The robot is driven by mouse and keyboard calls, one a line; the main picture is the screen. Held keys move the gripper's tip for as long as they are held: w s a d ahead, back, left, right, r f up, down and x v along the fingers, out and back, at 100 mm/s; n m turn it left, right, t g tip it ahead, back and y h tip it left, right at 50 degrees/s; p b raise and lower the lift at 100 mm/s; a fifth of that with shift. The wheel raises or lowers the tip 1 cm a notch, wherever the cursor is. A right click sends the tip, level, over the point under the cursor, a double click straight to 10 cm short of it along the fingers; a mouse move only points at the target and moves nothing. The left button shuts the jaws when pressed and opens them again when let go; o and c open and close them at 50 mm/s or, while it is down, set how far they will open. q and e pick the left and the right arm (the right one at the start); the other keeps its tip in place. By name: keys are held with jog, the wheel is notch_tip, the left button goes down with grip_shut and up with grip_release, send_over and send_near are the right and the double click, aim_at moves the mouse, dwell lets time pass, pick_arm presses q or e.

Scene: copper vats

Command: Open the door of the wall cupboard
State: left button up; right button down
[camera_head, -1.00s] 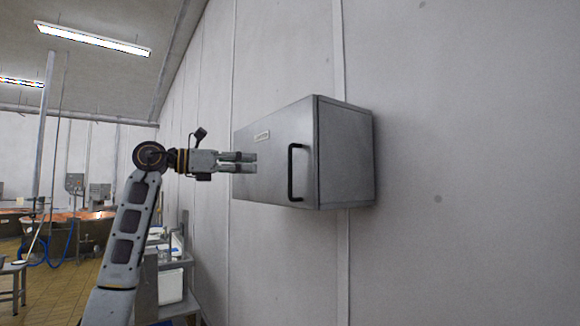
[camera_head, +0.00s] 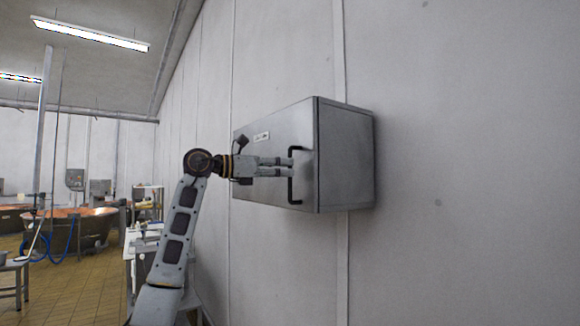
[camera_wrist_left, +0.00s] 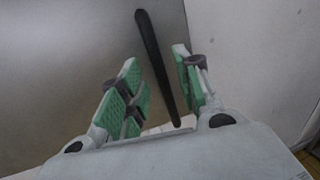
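The wall cupboard (camera_head: 345,155) is a grey metal box on the white wall, with its door (camera_head: 262,165) shut. A black bar handle (camera_head: 291,190) stands upright near the door's right edge. My left gripper (camera_head: 291,167) is at the handle in the head view. In the left wrist view the handle (camera_wrist_left: 157,65) runs between the two green-padded fingers of my left gripper (camera_wrist_left: 160,88). The fingers are apart, with gaps on both sides of the bar. My right gripper is in neither view.
Bare wall (camera_head: 470,170) lies right of the cupboard. A bench with items (camera_head: 140,240) stands low behind my left arm. Copper vats (camera_head: 90,222) stand far off at the left on a tiled floor.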

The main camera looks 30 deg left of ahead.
pick_arm(q)
jog(key=shift+p+x, duration=0.3)
jog(key=shift+x, duration=1.1)
grip_shut()
